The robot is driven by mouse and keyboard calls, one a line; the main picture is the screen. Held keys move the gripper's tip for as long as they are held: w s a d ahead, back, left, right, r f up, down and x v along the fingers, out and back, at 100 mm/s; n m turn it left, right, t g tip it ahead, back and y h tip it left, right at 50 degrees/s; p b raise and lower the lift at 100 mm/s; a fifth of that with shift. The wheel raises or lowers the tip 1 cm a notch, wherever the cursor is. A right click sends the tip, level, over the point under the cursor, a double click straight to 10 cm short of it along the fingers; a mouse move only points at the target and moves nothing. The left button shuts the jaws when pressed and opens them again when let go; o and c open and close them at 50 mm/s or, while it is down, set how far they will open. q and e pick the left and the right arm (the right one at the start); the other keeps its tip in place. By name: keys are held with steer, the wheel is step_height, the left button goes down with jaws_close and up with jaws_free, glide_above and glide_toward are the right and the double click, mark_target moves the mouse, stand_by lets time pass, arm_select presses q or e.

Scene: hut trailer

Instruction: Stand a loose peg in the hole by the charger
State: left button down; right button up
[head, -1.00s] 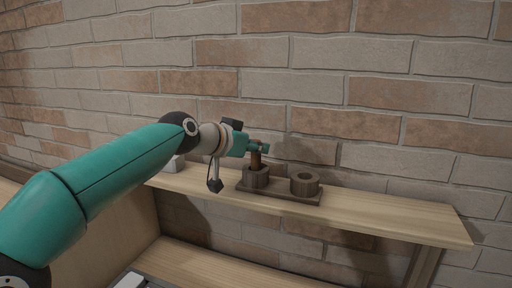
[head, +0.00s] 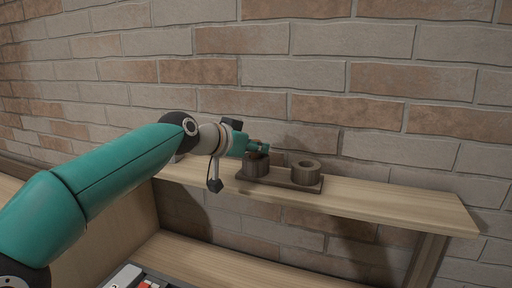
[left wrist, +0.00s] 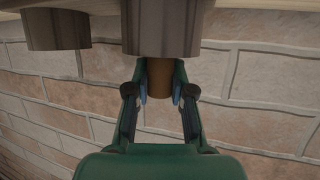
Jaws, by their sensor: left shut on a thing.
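A dark wooden base (head: 283,182) with two round sockets sits on the wall shelf. The left socket (head: 257,168) is under my left gripper (head: 262,149), and the right socket (head: 305,174) has an empty hole. In the left wrist view my left gripper (left wrist: 159,90) is shut on a brown peg (left wrist: 159,77). The peg lines up with the near socket (left wrist: 162,28), its lower end hidden there; how deep it sits cannot be told. The other socket (left wrist: 56,29) is beside it. My right gripper is not in view.
The wooden shelf (head: 400,212) is clear to the right of the base. A brick wall (head: 380,80) stands close behind. A lower wooden surface (head: 215,262) holds a dark tray with red and white items (head: 143,281).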

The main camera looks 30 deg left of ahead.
arm_select(q)
steer(key=shift+f, duration=0.1)
steer(key=c, duration=0.9)
jaws_free()
steer(key=shift+s, duration=0.1)
steer(key=v, duration=1.1)
steer(key=shift+s, duration=0.35)
